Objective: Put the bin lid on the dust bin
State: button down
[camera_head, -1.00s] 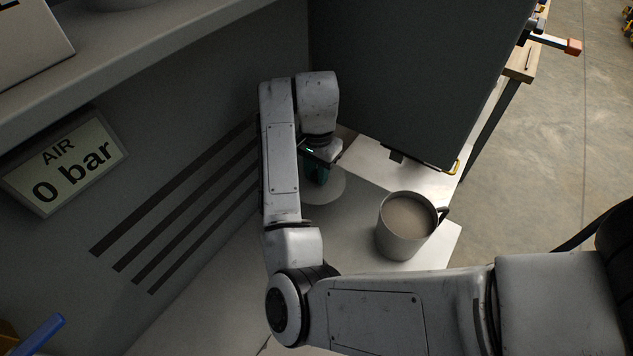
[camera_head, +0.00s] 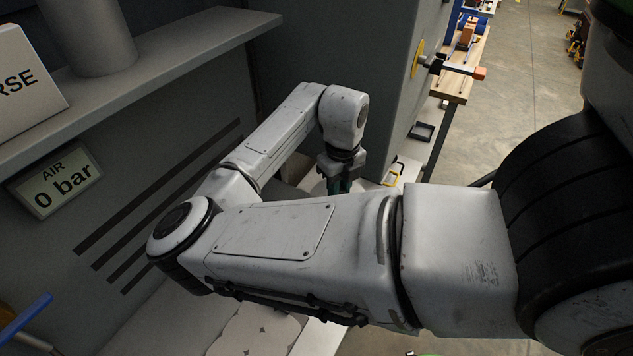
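I cannot identify the dust bin in this view. My forearm covers much of the worktop.
A grey wall with an "AIR 0 bar" sign (camera_head: 55,181) and a shelf (camera_head: 150,85) stand at left. A large grey cabinet (camera_head: 345,50) is behind my wrist. Pale rounded shapes (camera_head: 258,332) lie at the front. A wooden bench (camera_head: 458,75) and open floor (camera_head: 525,60) are at right.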

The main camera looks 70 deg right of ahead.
jog(key=shift+s+a+m, duration=0.2)
jog(key=shift+s+m, duration=0.05)
jog(key=shift+m, duration=0.05)
notch_tip(320, 180, down, 6)
jog(key=b, duration=0.4)
jog(key=shift+f+b, duration=0.15)
jog(key=shift+b, duration=0.15)
dwell(0.4)
jog(key=c, duration=0.8)
grip_release()
jog(key=shift+c, duration=0.2)
jog(key=shift+o, duration=0.3)
jog(key=o, duration=0.4)
jog(key=shift+r+p, duration=2.5)
jog(key=shift+r, duration=1)
